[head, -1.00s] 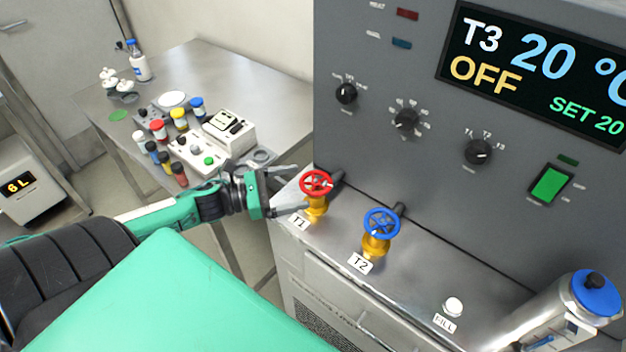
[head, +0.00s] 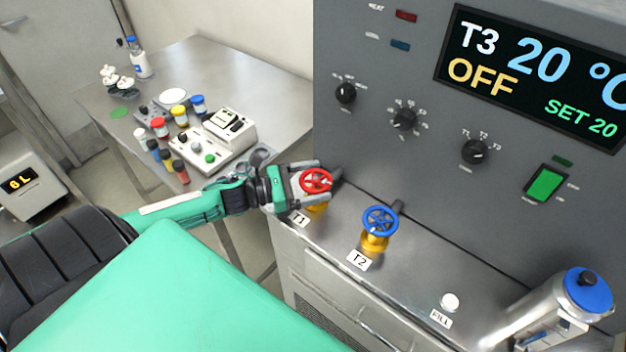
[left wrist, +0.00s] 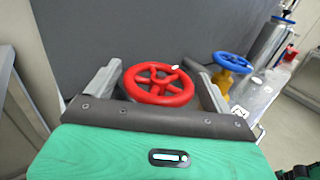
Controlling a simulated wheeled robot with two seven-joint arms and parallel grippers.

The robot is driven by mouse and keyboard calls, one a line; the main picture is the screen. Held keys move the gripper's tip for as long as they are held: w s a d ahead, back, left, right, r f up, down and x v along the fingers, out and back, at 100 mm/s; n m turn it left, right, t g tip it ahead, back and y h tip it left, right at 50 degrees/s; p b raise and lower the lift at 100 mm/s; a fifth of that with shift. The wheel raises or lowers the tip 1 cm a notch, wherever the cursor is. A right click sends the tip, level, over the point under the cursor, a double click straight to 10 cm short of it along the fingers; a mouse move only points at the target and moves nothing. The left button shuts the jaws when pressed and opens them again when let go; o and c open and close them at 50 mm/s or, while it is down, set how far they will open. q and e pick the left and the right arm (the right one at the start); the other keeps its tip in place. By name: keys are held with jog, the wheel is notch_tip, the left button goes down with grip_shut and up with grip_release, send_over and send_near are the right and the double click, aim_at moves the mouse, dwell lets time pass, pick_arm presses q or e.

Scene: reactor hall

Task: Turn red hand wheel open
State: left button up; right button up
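The red hand wheel (head: 316,181) sits on a yellow valve body above the label T1 on the steel ledge. In the left wrist view the red wheel (left wrist: 158,84) lies between my two finger pads, with a small white mark on its rim. My left gripper (head: 318,182) is open around the wheel, one finger on the far side and one on the near side. Small gaps seem to show beside the rim in the left wrist view; contact cannot be told. My right gripper is not in view.
A blue hand wheel (head: 380,221) marked T2 stands to the right of the red one. The grey control panel (head: 400,160) rises behind both. A white FILL button (head: 450,302) and a steel cylinder (head: 555,318) are further right. A side table (head: 235,75) with bottles stands left.

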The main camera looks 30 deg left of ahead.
pick_arm(q)
jog(key=c, duration=0.7)
jog(key=n+t+y, duration=0.2)
jog(key=n+y, duration=0.1)
jog(key=y, duration=0.1)
jog(key=n+t+y, duration=0.2)
jog(key=y, duration=0.1)
jog(key=shift+s+d+n+y, duration=0.1)
jog(key=shift+d+n+y, duration=0.1)
jog(key=shift+n+y, duration=0.2)
jog(key=n+y, duration=0.2)
jog(key=y, duration=0.2)
jog(key=n+y, duration=0.3)
jog(key=y, duration=0.1)
jog(key=shift+d+y, duration=0.15)
jog(key=shift+y, duration=0.15)
jog(key=n+g+y, duration=0.2)
jog(key=n+y, duration=0.1)
jog(key=n+g+y, duration=0.2)
jog(key=n+y, duration=0.1)
jog(key=y, duration=0.1)
jog(key=shift+d+y+b, duration=0.1)
jog(key=shift+y+b, duration=0.2)
jog(key=shift+b, duration=0.1)
jog(key=shift+g+y, duration=0.3)
jog(key=shift+g, duration=0.1)
jog(key=o, duration=1)
